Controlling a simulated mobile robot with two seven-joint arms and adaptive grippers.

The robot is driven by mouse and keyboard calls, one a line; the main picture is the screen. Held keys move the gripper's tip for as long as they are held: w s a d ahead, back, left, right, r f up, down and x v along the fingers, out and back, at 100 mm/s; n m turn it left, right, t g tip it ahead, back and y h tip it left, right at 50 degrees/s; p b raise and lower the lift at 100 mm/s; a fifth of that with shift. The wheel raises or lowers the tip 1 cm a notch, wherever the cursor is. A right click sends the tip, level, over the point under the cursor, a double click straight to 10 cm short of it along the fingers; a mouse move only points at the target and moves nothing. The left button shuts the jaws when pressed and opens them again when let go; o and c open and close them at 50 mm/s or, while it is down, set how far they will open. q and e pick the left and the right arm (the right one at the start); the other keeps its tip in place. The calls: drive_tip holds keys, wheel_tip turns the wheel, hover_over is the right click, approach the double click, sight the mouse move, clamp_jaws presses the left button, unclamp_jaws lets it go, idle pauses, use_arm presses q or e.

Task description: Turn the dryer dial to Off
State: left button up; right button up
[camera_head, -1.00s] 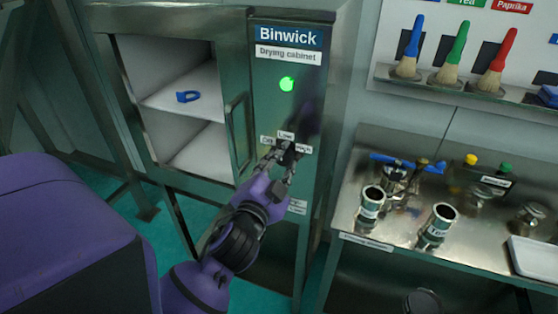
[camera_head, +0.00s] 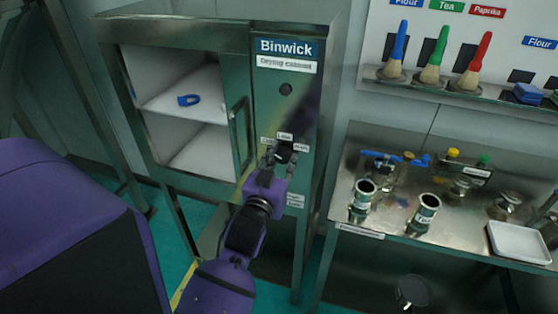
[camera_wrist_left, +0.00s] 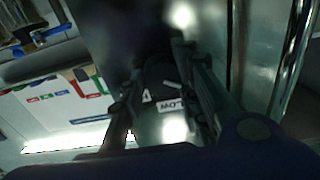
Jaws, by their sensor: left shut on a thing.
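The dryer dial (camera_head: 285,151) is a small dark knob on the drying cabinet's front panel (camera_head: 286,113), with small labels around it, the top one reading Low. My left gripper (camera_head: 279,156) has its fingers shut on the dial from the front and below. In the left wrist view the two fingers (camera_wrist_left: 168,95) stand on either side of the dark dial, and the Low label (camera_wrist_left: 170,106) shows between them. The dial's pointer is too dark and covered to read. The round lamp (camera_head: 286,89) above the dial is dark. My right gripper is not in view.
The cabinet's open compartment (camera_head: 195,78), left of the panel, holds a blue item (camera_head: 189,100) on its shelf. A door handle (camera_head: 238,137) stands close left of the dial. A steel table (camera_head: 400,225) with jars and a white tray (camera_head: 520,243) stands right.

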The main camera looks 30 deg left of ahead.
use_arm(q)
drive_tip(key=shift+d+f, duration=0.25)
drive_tip(key=o, duration=1)
drive_tip(key=shift+w+d, duration=0.1)
drive_tip(key=shift+d, duration=0.05)
drive_tip(key=shift+a+r, duration=0.15)
drive_tip(key=shift+a, duration=0.05)
drive_tip(key=v, duration=1.2)
drive_tip(key=s+d+f+m+g+h, duration=0.1)
drive_tip(key=d+f+g, duration=0.1)
drive_tip(key=f, duration=0.6)
drive_tip(key=s+d+f+g+h, duration=0.1)
drive_tip(key=d+f+g+h, duration=0.1)
drive_tip(key=f, duration=0.6)
drive_tip(key=s+d+f+g, duration=0.1)
drive_tip(key=s+f, duration=0.3)
drive_tip(key=f, duration=0.1)
drive_tip(key=s+d+f+m+g+h, duration=0.1)
drive_tip(key=s+d+f+g, duration=0.1)
drive_tip(key=s+f, duration=0.3)
drive_tip(key=s+d+f+m+g, duration=0.1)
drive_tip(key=s+d+f, duration=0.1)
drive_tip(key=s+f, duration=0.3)
drive_tip(key=shift+f+h, duration=0.4)
drive_tip(key=shift+f, duration=0.55)
